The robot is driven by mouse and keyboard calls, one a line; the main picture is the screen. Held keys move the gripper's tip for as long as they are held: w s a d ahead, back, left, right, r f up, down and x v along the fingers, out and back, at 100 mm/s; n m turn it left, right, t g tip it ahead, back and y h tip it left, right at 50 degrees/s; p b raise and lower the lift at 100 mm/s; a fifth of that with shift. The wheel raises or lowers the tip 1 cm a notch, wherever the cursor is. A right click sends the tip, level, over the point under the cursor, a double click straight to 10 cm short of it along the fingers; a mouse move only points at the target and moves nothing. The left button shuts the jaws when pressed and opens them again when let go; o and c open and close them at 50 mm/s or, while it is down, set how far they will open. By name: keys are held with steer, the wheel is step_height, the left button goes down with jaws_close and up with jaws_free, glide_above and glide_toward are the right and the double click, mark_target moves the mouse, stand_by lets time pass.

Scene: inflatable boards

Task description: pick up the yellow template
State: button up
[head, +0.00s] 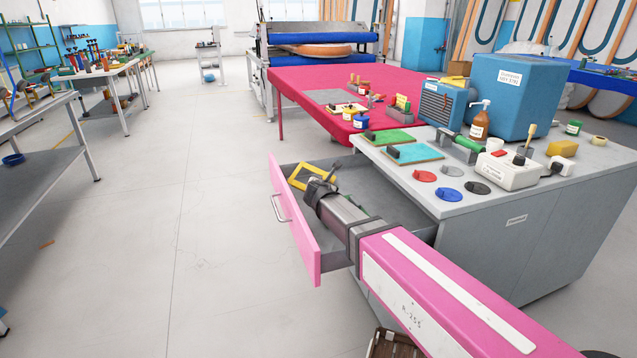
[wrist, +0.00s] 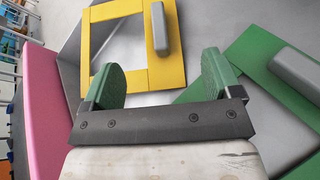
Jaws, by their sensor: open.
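The yellow template (head: 299,177) is a flat square frame lying in the open drawer, near its pink front. In the wrist view the yellow template (wrist: 98,39) shows a square opening and a grey block handle (wrist: 160,28) on its right side. My gripper (wrist: 167,72) is open and empty, its two green fingertips pointing toward the template's near edge. The handle lies ahead of the gap between the fingers. In the head view my gripper (head: 320,185) is over the drawer and hides part of the template.
A green template (wrist: 258,52) with a grey handle lies right of the yellow one in the wrist view, close to my right finger. The drawer's pink front (head: 292,222) stands at the left. The grey cabinet top (head: 450,205) above holds coloured discs and tools.

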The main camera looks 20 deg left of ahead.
steer(key=x, duration=0.8)
steer(key=shift+w+r, duration=0.1)
steer(key=shift+w, duration=0.15)
steer(key=shift+d, duration=0.1)
steer(key=c, duration=1.1)
step_height(320, 180, up, 9)
steer(key=shift+r, duration=0.1)
steer(key=shift+d+r, duration=0.1)
steer(key=shift+r, duration=0.2)
steer(key=shift+d+f+n+g+h, duration=0.15)
steer(key=shift+d+f+g+h, duration=0.15)
steer(key=shift+d+f+h, duration=0.6)
steer(key=shift+d+f+n+g+h, duration=0.15)
steer(key=shift+d+f+g+h, duration=0.25)
steer(key=shift+h, duration=0.8)
steer(key=shift+d+f, duration=0.1)
steer(key=shift+f, duration=0.1)
